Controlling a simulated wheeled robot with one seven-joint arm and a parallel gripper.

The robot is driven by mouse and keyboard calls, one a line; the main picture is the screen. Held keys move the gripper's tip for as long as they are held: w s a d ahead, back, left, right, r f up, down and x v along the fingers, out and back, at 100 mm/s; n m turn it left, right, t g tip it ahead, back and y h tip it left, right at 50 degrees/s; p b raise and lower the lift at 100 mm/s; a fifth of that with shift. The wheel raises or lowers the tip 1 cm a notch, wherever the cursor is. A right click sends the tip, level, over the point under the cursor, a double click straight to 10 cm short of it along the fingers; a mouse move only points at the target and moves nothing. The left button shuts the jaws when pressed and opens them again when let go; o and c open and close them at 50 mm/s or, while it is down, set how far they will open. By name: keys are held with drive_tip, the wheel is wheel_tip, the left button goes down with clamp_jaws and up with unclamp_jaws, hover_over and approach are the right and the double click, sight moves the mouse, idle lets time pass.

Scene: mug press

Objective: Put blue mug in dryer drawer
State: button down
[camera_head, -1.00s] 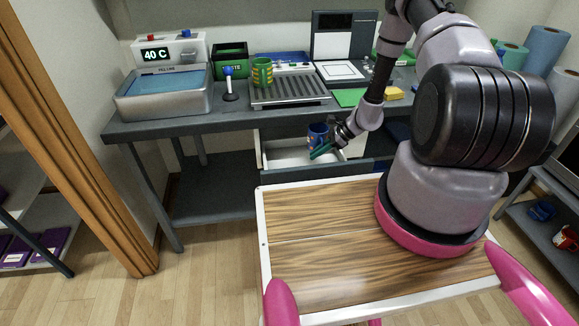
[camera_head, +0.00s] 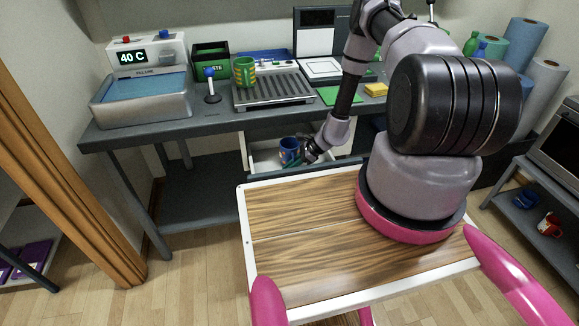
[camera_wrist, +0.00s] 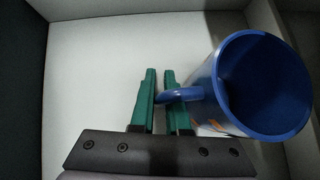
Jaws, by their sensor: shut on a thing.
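The blue mug (camera_head: 289,150) is inside the open white drawer (camera_head: 264,160) under the bench. In the wrist view the mug (camera_wrist: 262,85) shows its open rim, with its handle toward my gripper (camera_wrist: 160,85). The green fingers are closed about the mug's handle (camera_wrist: 180,96). The drawer's white floor (camera_wrist: 90,60) lies below the mug. I cannot tell whether the mug's base touches it. In the head view my gripper (camera_head: 300,160) is at the drawer, partly hidden by my wrist.
On the bench stand a water bath reading 40 C (camera_head: 140,95), a green mug (camera_head: 245,71) on a ribbed rack (camera_head: 272,92), a small blue-knobbed lever (camera_head: 211,85) and a yellow sponge (camera_head: 375,89). A lower shelf at right holds a blue mug (camera_head: 526,197) and a red mug (camera_head: 549,225).

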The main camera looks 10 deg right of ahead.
drive_tip(key=c, duration=0.9)
unclamp_jaws()
drive_tip(key=v, duration=1.2)
drive_tip(key=shift+r, duration=0.1)
